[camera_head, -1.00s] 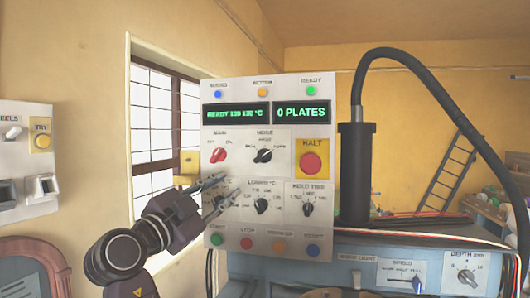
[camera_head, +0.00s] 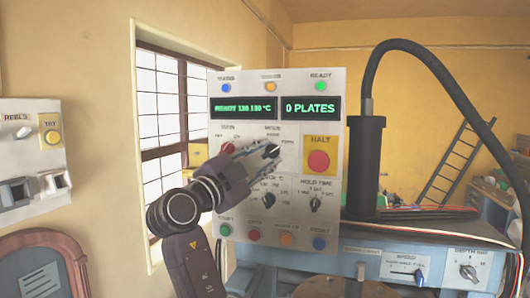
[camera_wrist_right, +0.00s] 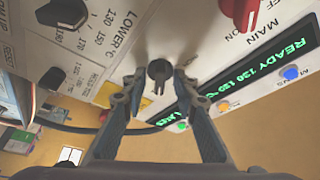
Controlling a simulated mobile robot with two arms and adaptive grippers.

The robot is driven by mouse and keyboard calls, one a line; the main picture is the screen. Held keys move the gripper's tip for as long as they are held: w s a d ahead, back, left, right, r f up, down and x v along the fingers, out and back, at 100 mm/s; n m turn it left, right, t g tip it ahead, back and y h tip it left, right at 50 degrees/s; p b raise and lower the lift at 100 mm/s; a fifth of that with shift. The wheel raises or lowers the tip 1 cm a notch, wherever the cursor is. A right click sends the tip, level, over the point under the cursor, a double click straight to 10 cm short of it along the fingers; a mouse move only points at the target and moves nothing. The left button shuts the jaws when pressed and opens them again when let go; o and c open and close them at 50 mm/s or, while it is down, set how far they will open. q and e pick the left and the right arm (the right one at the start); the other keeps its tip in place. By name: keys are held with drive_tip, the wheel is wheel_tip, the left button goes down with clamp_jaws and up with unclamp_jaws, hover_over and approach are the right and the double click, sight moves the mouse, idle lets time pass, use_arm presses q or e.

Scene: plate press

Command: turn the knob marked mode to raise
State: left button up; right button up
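The mode knob (camera_head: 271,151) is a small black knob under the MODE label on the pale control panel (camera_head: 240,83). In the right wrist view the knob (camera_wrist_right: 158,70) sits between the two fingertips, seen with the panel turned. My right gripper (camera_head: 262,152) reaches the panel from the lower left. In the right wrist view its fingers (camera_wrist_right: 158,83) are apart, one on each side of the knob; I cannot tell whether they touch it. The fingers partly cover the knob's left labels in the head view, and the small lettering is hard to read. My left gripper is not in view.
A red main knob (camera_head: 227,148) is left of the mode knob, and a red halt button (camera_head: 318,161) on yellow is right. Lower dials include the hold time knob (camera_head: 315,204). A black cylinder (camera_head: 365,170) with a hose stands right of the panel.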

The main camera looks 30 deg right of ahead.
clamp_jaws()
drive_tip(key=shift+f+b, duration=0.15)
drive_tip(key=shift+b, duration=0.4)
drive_tip(key=n+b, duration=0.2)
drive_tip(key=n+t+b, duration=0.1)
drive_tip(key=n+b, duration=0.1)
drive_tip(key=n+t+b, duration=0.1)
drive_tip(key=n+b, duration=0.1)
drive_tip(key=shift+s+f, duration=0.2)
drive_tip(key=shift+f, duration=0.05)
drive_tip(key=n+t+b, duration=0.2)
drive_tip(key=n, duration=0.1)
drive_tip(key=shift+s+d+r+n, duration=0.1)
drive_tip(key=shift+r+n, duration=0.1)
drive_tip(key=shift+n, duration=0.1)
drive_tip(key=shift+s+r+n+t+y, duration=0.1)
drive_tip(key=shift+n+t+y, duration=0.45)
drive_tip(key=shift+n, duration=0.75)
drive_tip(key=shift+r+n+t+y, duration=0.1)
drive_tip(key=shift+n+t+y, duration=0.15)
drive_tip(key=shift+n+t, duration=0.85)
drive_tip(key=shift+n, duration=0.3)
